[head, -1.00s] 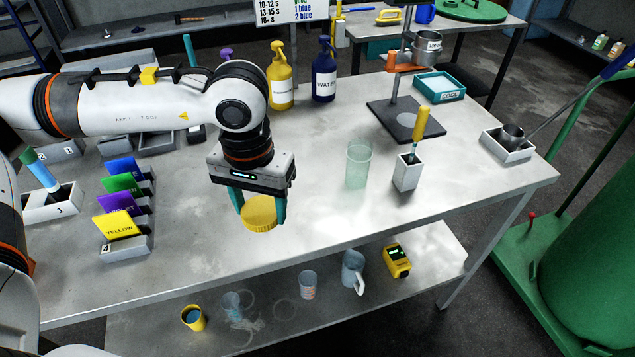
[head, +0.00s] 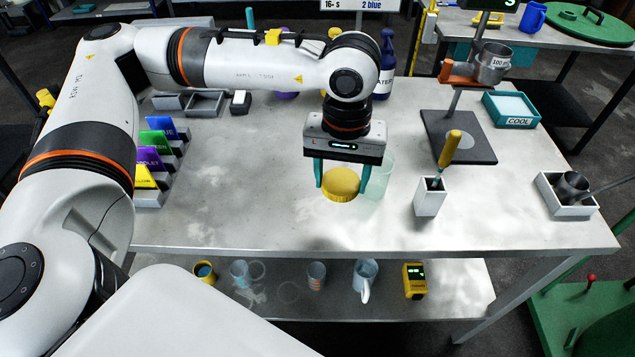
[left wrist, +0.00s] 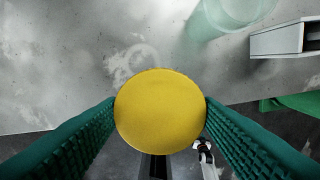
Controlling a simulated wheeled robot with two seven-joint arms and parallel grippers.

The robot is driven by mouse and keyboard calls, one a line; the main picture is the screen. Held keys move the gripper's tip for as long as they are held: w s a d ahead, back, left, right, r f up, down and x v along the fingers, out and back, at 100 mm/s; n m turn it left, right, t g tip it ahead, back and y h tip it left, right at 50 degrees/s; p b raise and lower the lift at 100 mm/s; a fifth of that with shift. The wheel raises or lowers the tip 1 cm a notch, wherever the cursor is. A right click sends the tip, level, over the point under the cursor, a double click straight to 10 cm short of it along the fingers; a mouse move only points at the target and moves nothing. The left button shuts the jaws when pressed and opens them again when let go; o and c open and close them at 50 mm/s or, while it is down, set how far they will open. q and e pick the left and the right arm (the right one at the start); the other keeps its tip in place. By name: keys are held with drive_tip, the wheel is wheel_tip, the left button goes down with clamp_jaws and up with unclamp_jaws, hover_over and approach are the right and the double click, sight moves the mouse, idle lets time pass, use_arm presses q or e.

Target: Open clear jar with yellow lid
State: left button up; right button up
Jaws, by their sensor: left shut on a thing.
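My left gripper (head: 342,182) is shut on the round yellow lid (head: 341,185), held between its teal fingers above the table. In the left wrist view the lid (left wrist: 160,110) fills the space between the fingertips of my left gripper (left wrist: 160,112), and no jar shows beneath it. A clear, greenish jar (head: 378,180) stands upright on the table just right of and behind the gripper, partly hidden by it. It shows at the top of the left wrist view (left wrist: 235,12), apart from the lid. My right gripper is not in view.
A white holder (head: 429,202) with a yellow-handled tool stands right of the jar. Behind it is a stand with a dark base (head: 458,140). Colored label cards (head: 160,150) are at the left. The table's left-middle is clear. A lower shelf (head: 320,300) carries cups.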

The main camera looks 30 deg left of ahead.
sight(352, 171)
use_arm(q)
drive_tip(key=n, duration=0.1)
drive_tip(key=w+n+p, duration=0.1)
drive_tip(key=n, duration=0.3)
drive_tip(key=shift+w+d+r+p, duration=0.3)
drive_tip(key=shift+w+r, duration=0.1)
drive_tip(key=n, duration=0.1)
drive_tip(key=n+p, duration=0.1)
drive_tip(key=n, duration=0.1)
drive_tip(key=w+n, duration=0.1)
drive_tip(key=shift+r, duration=0.25)
drive_tip(key=w+a+f+n+p, duration=0.15)
drive_tip(key=a+n+p, duration=0.25)
drive_tip(key=n, duration=1.3)
drive_tip(key=w+a+f+n+p, duration=0.1)
drive_tip(key=w+a+n+p, duration=0.2)
drive_tip(key=n, duration=1.4)
drive_tip(key=f+p, duration=0.1)
drive_tip(key=f, duration=0.2)
drive_tip(key=f+p, duration=0.1)
drive_tip(key=f, duration=0.1)
drive_tip(key=s+f+p, duration=0.1)
drive_tip(key=f, duration=0.2)
drive_tip(key=shift+f, duration=0.7)
